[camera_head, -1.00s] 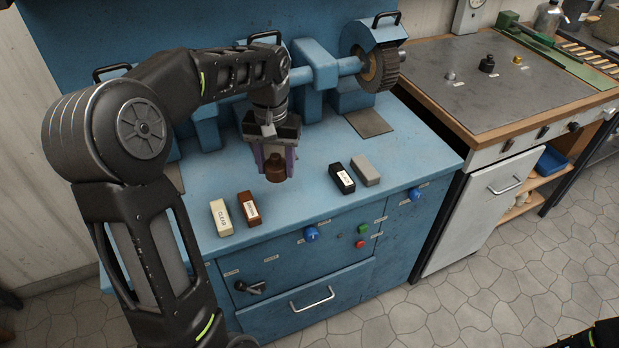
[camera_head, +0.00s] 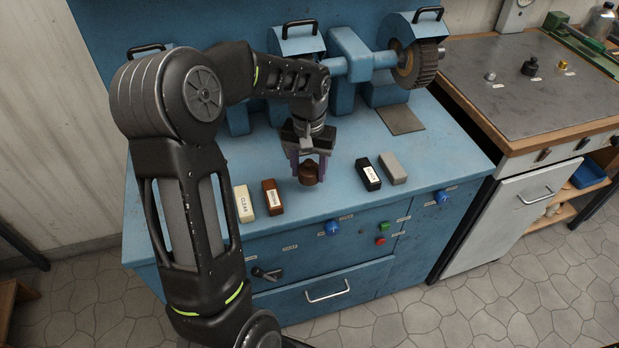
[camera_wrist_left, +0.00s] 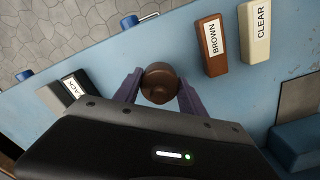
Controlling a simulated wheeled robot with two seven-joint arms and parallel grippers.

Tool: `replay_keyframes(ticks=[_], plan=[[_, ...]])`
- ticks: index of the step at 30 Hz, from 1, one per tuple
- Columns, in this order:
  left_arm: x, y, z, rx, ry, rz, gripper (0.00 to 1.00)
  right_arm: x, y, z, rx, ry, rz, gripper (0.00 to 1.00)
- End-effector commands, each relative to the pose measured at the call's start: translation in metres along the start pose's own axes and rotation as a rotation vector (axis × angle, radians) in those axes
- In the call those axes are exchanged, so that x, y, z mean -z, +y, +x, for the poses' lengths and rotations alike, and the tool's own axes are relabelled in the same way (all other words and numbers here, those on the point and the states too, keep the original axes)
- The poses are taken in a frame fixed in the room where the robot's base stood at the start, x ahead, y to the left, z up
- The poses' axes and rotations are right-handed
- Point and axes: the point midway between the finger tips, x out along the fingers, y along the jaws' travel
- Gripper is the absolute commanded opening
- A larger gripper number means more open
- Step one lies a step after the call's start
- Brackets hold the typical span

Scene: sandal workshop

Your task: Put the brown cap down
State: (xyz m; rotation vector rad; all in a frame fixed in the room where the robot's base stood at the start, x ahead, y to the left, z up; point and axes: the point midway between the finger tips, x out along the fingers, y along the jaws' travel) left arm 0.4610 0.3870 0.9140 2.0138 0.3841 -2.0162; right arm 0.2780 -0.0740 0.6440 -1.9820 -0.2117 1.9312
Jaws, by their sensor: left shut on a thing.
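The brown cap (camera_head: 309,173) is a small dark-brown stepped piece. My left gripper (camera_head: 308,167) points down over the blue bench (camera_head: 340,210), with its purple fingers on both sides of the cap. In the left wrist view the cap (camera_wrist_left: 160,83) sits between the fingertips of my left gripper (camera_wrist_left: 160,90), which is shut on it. The cap is close over or on the bench top; I cannot tell if it touches. My right gripper is not in view.
A cream CLEAR bar (camera_head: 244,204) and a brown bar (camera_head: 272,197) lie left of the gripper. A black bar (camera_head: 368,174) and a grey bar (camera_head: 392,168) lie to its right. The grinding wheel (camera_head: 417,65) stands behind. A black cap (camera_head: 530,66) stands on the right-hand table.

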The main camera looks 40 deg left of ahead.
Motion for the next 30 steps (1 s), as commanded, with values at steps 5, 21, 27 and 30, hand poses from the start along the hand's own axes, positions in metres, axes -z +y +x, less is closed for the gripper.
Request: replay_keyframes(ticks=[5,21,27,30], plan=[[0.000,0.000,0.000,0.000,0.001,0.000,0.09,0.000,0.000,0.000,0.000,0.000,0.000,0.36],[0.000,0.000,0.038,0.000,0.000,-0.001,0.09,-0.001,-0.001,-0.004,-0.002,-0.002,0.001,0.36],[0.000,0.000,0.040,0.000,0.000,-0.001,0.09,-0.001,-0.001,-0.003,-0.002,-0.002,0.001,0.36],[0.000,0.000,0.041,0.000,0.000,-0.001,0.50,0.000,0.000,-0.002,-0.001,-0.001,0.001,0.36]])
